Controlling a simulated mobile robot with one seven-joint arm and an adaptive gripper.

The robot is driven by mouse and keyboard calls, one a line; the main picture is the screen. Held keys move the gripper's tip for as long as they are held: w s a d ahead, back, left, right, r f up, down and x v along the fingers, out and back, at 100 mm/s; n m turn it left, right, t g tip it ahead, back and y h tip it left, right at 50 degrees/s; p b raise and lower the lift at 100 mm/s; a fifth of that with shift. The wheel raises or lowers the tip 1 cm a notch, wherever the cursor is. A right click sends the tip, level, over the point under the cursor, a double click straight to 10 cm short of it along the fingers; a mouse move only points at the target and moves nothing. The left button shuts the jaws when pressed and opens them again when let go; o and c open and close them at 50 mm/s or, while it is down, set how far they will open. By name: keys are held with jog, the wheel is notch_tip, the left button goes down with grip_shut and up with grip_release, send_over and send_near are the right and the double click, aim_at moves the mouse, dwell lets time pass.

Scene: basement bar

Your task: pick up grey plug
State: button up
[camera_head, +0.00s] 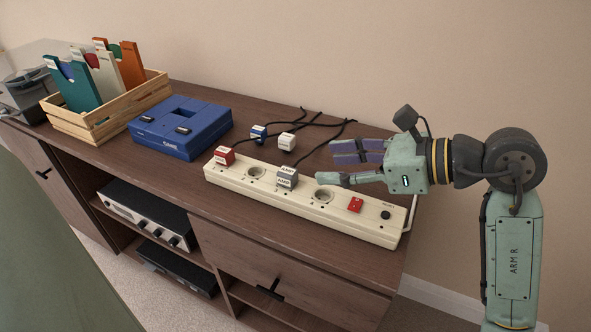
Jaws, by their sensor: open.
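The grey plug (287,178) sits upright in the middle part of the cream power strip (345,214), with an empty round socket on either side. A dark cable runs from behind it towards the back. My gripper (332,165) reaches in from the right, level with the strip. Its jaws are open and point left, with a gap between the purple-padded finger and the nearer finger. The fingertips are just to the right of the grey plug, apart from it as far as I can tell. Nothing is between the fingers.
A red plug (221,156) sits at the strip's left end; a red switch (355,205) is at its right. A blue plug (258,132) and a white plug (287,142) lie behind it. A blue case (181,135) and a wooden crate (100,127) stand left.

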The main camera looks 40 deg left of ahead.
aim_at(293, 173)
jog(key=x, duration=0.3)
jog(key=shift+s+a, duration=0.2)
jog(key=shift+s, duration=0.05)
jog(key=a+f, duration=0.1)
jog(key=a+f+p, duration=0.1)
jog(key=a, duration=0.1)
jog(key=a+f+p, duration=0.1)
jog(key=shift+s+a+f, duration=0.2)
jog(key=shift+s+f, duration=0.05)
jog(key=shift+s, duration=0.1)
grip_shut()
